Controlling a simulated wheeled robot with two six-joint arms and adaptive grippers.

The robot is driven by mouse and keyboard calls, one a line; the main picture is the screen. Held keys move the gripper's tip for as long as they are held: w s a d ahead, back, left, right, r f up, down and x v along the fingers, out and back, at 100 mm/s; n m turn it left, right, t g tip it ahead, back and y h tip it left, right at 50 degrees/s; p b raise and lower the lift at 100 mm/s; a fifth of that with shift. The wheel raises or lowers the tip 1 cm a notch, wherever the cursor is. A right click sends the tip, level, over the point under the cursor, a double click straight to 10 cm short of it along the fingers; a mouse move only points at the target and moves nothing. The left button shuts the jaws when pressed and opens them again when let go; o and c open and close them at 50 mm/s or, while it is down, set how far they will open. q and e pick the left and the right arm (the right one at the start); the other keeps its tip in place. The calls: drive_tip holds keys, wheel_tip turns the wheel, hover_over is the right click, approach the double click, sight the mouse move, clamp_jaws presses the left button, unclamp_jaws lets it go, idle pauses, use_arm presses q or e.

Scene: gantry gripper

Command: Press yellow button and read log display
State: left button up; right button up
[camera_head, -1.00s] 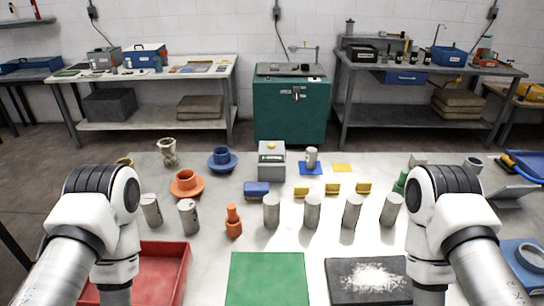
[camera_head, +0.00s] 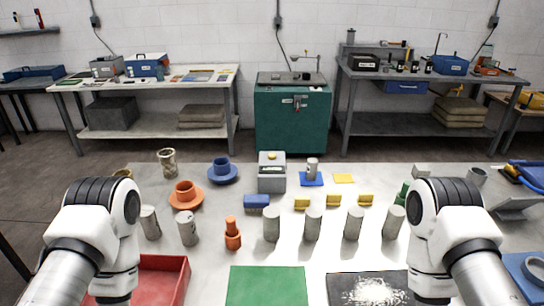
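A grey box (camera_head: 272,181) with a yellow button (camera_head: 272,156) on its top stands at the back middle of the table. A small dark strip, perhaps its display, shows on the upper front, but I cannot read any text on it. Nothing touches the button. My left arm comes in at the lower left and my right arm at the lower right. Both grippers are below the picture's edge, so their fingers are hidden. Both arms are well in front of the grey box.
A red tray (camera_head: 165,270), green mat (camera_head: 267,287) and dark mat with white powder (camera_head: 340,291) lie in front.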

use_arm(q)
clamp_jaws()
drive_tip(key=shift+w, duration=0.1)
idle(1.2)
